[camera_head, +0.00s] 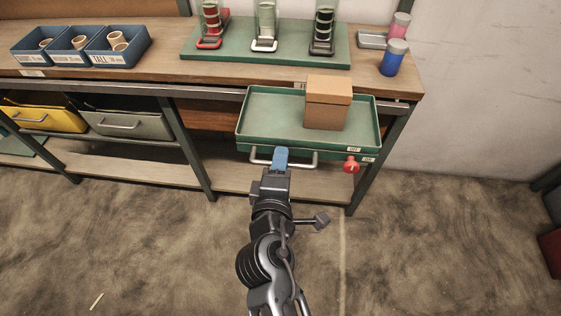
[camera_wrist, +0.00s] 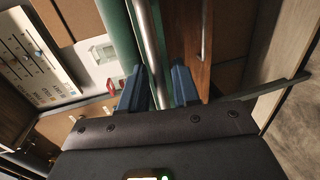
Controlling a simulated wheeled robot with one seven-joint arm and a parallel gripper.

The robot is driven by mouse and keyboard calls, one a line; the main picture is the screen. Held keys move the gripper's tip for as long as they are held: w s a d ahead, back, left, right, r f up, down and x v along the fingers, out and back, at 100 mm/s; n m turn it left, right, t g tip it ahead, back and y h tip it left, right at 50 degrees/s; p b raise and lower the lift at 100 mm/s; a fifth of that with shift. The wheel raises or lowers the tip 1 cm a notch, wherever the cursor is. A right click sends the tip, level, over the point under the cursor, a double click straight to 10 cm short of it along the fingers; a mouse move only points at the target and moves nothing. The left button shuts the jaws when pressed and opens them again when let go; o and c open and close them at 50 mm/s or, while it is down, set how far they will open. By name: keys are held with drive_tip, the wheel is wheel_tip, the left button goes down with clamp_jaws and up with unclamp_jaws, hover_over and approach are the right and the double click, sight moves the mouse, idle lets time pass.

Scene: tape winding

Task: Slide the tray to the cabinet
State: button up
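The green tray (camera_head: 262,118) sticks out from under the front edge of the wooden bench, with a cardboard box (camera_head: 327,108) on its right half. A pale metal handle (camera_head: 304,160) runs along the tray's front, and a red knob (camera_head: 351,164) is at its front right. The actual contact is partly hidden.
The bench top holds blue bins (camera_head: 118,58), a green board (camera_head: 190,48) with several coil stands, and a blue jar (camera_head: 393,62). Yellow (camera_head: 40,118) and grey (camera_head: 125,125) drawers hang at left. A bench leg (camera_head: 368,170) stands right of the tray. The floor in front is mostly clear.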

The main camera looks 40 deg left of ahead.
drive_tip(key=shift+w+a, duration=0.1)
drive_tip(key=shift+c, duration=0.5)
clamp_jaws()
